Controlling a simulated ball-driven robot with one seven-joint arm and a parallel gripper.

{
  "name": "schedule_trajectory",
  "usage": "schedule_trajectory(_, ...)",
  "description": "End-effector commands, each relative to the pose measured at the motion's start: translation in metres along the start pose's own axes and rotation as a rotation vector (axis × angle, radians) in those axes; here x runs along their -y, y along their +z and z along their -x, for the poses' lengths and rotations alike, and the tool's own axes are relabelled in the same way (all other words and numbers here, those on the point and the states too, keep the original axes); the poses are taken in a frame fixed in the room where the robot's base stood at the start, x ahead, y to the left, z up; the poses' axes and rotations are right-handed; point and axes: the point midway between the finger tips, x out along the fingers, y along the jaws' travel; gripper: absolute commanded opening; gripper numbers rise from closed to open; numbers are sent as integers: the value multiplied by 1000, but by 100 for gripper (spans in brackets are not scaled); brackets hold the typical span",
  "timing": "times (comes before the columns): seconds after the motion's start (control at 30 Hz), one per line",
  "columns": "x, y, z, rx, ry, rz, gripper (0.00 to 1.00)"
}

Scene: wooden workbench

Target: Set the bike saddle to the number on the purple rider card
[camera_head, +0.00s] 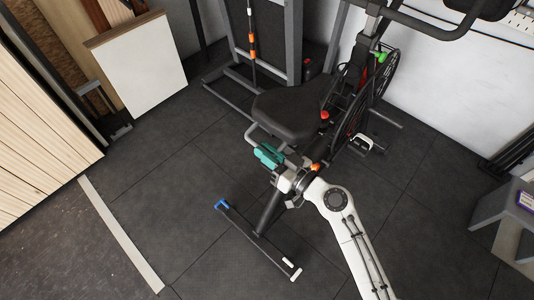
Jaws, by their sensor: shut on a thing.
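The bike saddle (288,114) is black and sits on the exercise bike in the middle of the camera_head view. A grey bent bar (249,133) shows at its near left edge. My gripper (266,155) has teal fingers and is just below this bar, at the near side of the saddle. It appears shut on the bar, though the contact is partly hidden. An orange knob (315,167) is right of my wrist, and a red knob (325,115) is at the saddle's right side. A purple-edged card (525,200) is at the right edge; its number is unreadable. No saddle scale is readable.
The bike's flywheel (378,88) and pedal (366,143) stand right of the saddle. The bike's rear foot bar (258,243) lies on the dark floor. A grey stand (492,207) is at right. A white board (136,65) leans at left. Floor at lower left is clear.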

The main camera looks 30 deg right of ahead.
Motion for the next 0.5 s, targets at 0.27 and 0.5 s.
schedule_trajectory(0.27,2,-12,0,-5,0,1,0)
schedule_trajectory(0.5,2,-11,0,-4,0,0,33)
